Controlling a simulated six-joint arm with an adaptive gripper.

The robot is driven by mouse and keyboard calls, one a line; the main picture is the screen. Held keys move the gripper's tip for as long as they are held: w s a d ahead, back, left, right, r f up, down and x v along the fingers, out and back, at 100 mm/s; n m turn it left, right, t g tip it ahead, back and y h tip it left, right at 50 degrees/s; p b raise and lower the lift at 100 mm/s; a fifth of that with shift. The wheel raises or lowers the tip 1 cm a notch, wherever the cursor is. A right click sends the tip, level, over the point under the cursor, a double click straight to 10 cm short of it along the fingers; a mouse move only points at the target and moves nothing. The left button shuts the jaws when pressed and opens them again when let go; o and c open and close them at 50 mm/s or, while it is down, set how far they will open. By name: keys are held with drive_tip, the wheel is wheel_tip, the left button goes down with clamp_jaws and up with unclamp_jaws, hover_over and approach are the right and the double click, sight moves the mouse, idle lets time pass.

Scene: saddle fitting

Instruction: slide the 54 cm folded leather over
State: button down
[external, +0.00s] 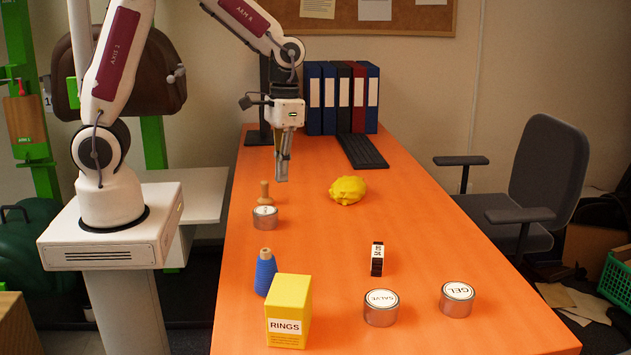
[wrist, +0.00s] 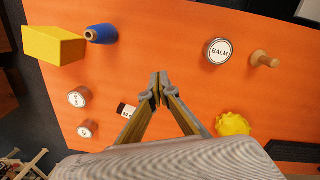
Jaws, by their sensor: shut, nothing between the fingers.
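The folded leather (external: 377,259) is a small dark strap bundle with a white label whose text is too small to read surely. It sits right of the middle of the orange table. In the wrist view the leather (wrist: 124,111) shows just left of my fingers, partly covered by one of them. My gripper (external: 282,180) is above the table toward the back left, apart from the leather and pointing down. In the wrist view my gripper (wrist: 157,88) has its fingertips together, with nothing between them.
Around the orange table (external: 330,310) stand the balm tin (external: 265,218), a wooden peg (external: 265,194), a blue thread cone (external: 265,273), the yellow RINGS box (external: 288,311), salve (external: 381,308) and gel (external: 457,298) tins, and a yellow cloth (external: 347,190). The middle is clear.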

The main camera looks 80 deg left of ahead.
sight(376, 253)
drive_tip(key=w+f+n, duration=0.2)
drive_tip(key=w+f, duration=0.2)
drive_tip(key=w+a+f+n, duration=0.1)
drive_tip(key=w+f+n, duration=0.1)
drive_tip(key=w+f, duration=0.2)
drive_tip(key=w+a+f+n+h, duration=0.1)
drive_tip(key=w+f+n, duration=0.1)
drive_tip(key=w+f, duration=0.3)
drive_tip(key=shift+w+a+n, duration=0.15)
drive_tip(key=shift+w+n, duration=0.25)
drive_tip(key=shift+w, duration=0.1)
drive_tip(key=w+n, duration=0.1)
drive_tip(key=w+f+n, duration=0.1)
drive_tip(key=w, duration=0.1)
drive_tip(key=w+n, duration=0.1)
drive_tip(key=shift+w+a+f+n, duration=0.2)
drive_tip(key=shift+w+f+n, duration=0.05)
drive_tip(key=shift+w+n, duration=0.05)
drive_tip(key=shift+w+r+n+t, duration=0.2)
drive_tip(key=shift+w+r+n, duration=0.1)
drive_tip(key=shift+w+n, duration=0.25)
drive_tip(key=shift+w+r+n+t, duration=0.2)
drive_tip(key=shift+w+r+n, duration=0.1)
drive_tip(key=shift+w+n, duration=0.2)
drive_tip(key=shift+n, duration=0.65)
drive_tip(key=shift+d, duration=0.15)
drive_tip(key=d, duration=1.1)
drive_tip(key=shift+s+d, duration=0.1)
drive_tip(key=shift+d, duration=0.35)
drive_tip(key=shift+f, duration=0.8)
